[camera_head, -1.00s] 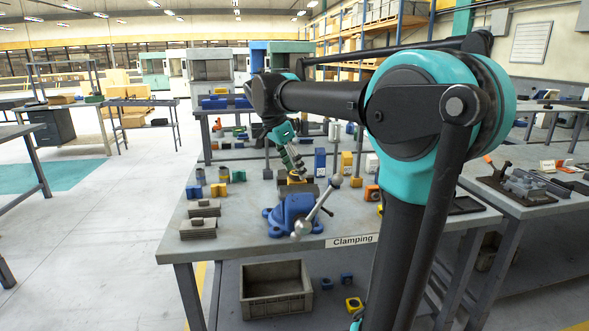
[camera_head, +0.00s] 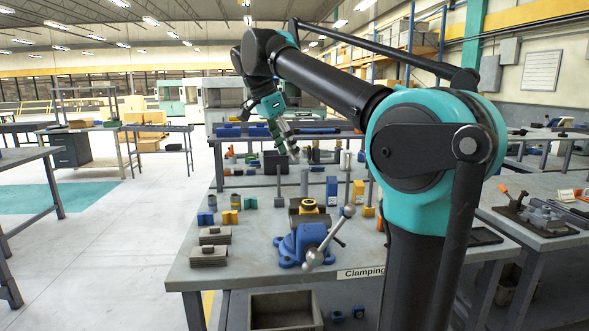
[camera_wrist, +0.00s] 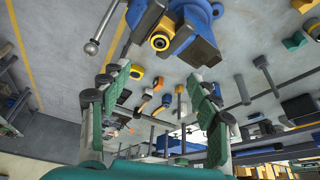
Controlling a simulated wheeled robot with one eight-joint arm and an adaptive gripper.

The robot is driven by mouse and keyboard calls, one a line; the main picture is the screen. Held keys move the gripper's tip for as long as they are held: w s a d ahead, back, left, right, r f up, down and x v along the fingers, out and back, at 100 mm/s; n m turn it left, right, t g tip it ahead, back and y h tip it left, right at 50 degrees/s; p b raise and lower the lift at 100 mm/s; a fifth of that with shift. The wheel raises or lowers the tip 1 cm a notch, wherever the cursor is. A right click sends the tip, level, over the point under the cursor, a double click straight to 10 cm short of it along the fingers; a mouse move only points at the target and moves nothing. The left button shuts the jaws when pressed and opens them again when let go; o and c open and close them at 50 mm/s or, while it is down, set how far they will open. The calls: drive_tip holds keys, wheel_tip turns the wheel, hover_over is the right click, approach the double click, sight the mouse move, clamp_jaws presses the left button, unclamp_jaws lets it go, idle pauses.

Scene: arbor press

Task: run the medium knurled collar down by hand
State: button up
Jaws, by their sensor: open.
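A blue bench vise (camera_head: 302,243) stands near the front of the grey table. A yellow ring-shaped piece with a dark centre (camera_head: 309,205) sits at its jaws, and it also shows in the wrist view (camera_wrist: 161,41). I cannot tell whether this is the medium knurled collar, and any knurling is too small to see. My gripper (camera_head: 291,150) is raised well above the table, up and slightly left of the vise. In the wrist view my gripper (camera_wrist: 155,82) is open, its green-padded fingers wide apart with nothing between them. The vise lies beyond the fingertips, apart from them.
Grey stacked blocks (camera_head: 210,246) lie left of the vise. The vise handle with a ball end (camera_head: 313,257) sticks out towards the front right. Blue and yellow blocks and upright posts (camera_head: 278,187) stand behind. A grey bin (camera_head: 286,311) is below the table.

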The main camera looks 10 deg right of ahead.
sight(308, 201)
drive_tip(key=x, duration=1.7)
drive_tip(key=shift+c, duration=0.4)
drive_tip(key=c, duration=1.3)
